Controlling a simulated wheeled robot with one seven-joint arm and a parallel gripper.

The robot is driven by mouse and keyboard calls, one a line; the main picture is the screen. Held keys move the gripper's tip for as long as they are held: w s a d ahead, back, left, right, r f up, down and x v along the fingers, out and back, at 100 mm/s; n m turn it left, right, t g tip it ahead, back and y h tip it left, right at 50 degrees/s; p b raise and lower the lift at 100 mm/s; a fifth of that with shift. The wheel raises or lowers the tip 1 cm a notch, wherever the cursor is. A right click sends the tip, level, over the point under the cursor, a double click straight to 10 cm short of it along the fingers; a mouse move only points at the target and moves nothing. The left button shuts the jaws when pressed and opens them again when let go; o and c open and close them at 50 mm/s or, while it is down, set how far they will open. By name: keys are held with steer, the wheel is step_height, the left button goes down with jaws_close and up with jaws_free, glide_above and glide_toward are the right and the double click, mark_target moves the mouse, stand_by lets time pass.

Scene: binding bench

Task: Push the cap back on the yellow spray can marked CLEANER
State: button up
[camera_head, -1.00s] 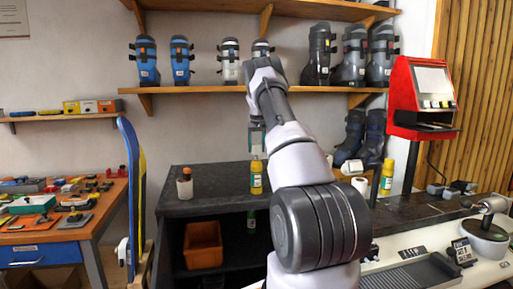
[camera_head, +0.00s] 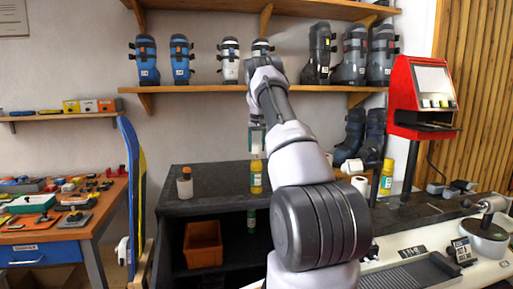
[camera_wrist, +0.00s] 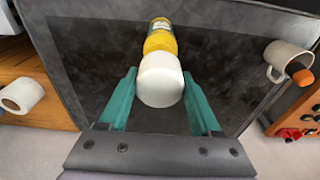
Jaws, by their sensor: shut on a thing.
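The yellow spray can (camera_head: 256,178) stands upright on the dark bench top in the head view. Its yellow body and pale label show at the top of the wrist view (camera_wrist: 160,38). The white cap (camera_wrist: 160,80) is between the teal fingers of my gripper (camera_wrist: 160,92), which is shut on it. In the head view my gripper (camera_head: 257,143) is directly above the can. The cap overlaps the can's top in the wrist view and hides the joint, so I cannot tell whether it is seated. The CLEANER wording is too small to read.
White rolls (camera_head: 352,167) and another yellow can (camera_head: 387,177) are to the right. An orange bin (camera_head: 203,245) sits on the shelf below. The bench top between bottle and can is clear.

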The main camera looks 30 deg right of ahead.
steer(key=shift+f, duration=2.05)
stand_by(1.1)
steer(key=o, duration=1.4)
steer(key=shift+r, duration=3.55)
jaws_close()
